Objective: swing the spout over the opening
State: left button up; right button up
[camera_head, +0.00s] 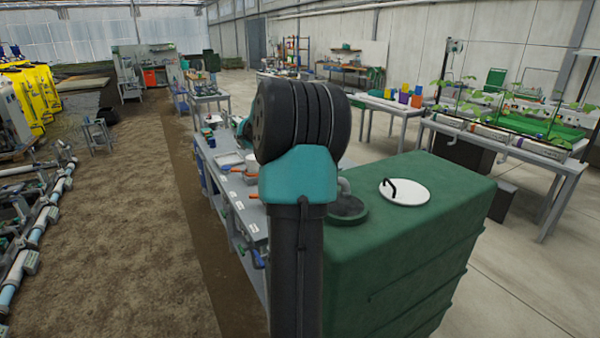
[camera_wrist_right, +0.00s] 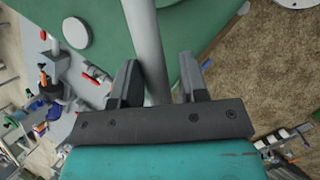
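The grey spout (camera_head: 344,186) shows in the head view as a short bend beside my arm; the rest is hidden behind it. Below it is the round, dark opening (camera_head: 347,209) in the top of the green tank (camera_head: 420,245). In the right wrist view the spout's grey pipe (camera_wrist_right: 148,45) runs down between the two fingers of my right gripper (camera_wrist_right: 162,88). The fingers stand apart, with a visible gap on the right side of the pipe. Contact cannot be told. My left gripper is in neither view.
A white lid (camera_head: 410,192) with a black handle lies on the tank top, right of the opening. A grey bench (camera_head: 225,160) with orange-red handled parts stands left of the tank. Tables with plants stand at the right. The brown floor (camera_head: 120,230) at the left is mostly clear.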

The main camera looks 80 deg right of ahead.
jog(key=shift+o, duration=1.2)
jog(key=v, duration=1.7)
jog(key=shift+r, duration=0.2)
jog(key=shift+w+a, duration=0.1)
